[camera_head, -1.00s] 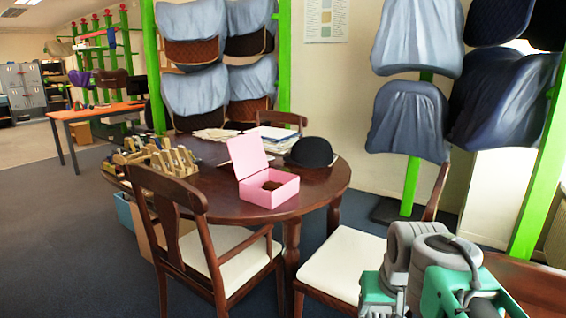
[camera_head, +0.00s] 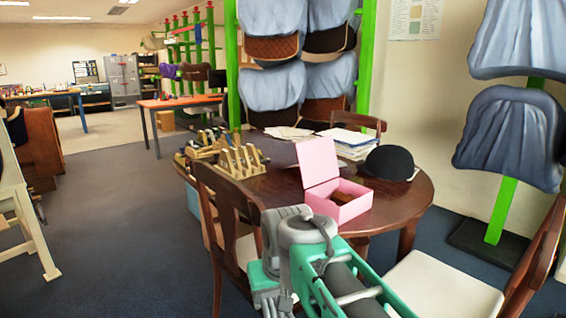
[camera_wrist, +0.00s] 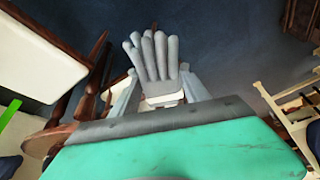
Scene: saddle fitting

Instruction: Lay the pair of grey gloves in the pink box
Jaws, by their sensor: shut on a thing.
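The pair of grey gloves (camera_wrist: 154,55) is in the wrist view, fingers pointing up in the picture. My gripper (camera_wrist: 160,78) is shut on the gloves at their cuff end and holds them over dark blue floor. The pink box (camera_head: 350,211) stands on the round wooden table in the head view, its lid (camera_head: 317,161) raised. Something brown lies inside the box. In the head view my arm is in front of the table, and the gloves are not visible there.
The round table (camera_head: 405,203) also holds a dark cap (camera_head: 389,163), papers (camera_head: 352,141) and a wooden rack (camera_head: 240,160). Wooden chairs (camera_head: 440,287) stand around its near side. Open floor (camera_head: 110,215) lies to the left.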

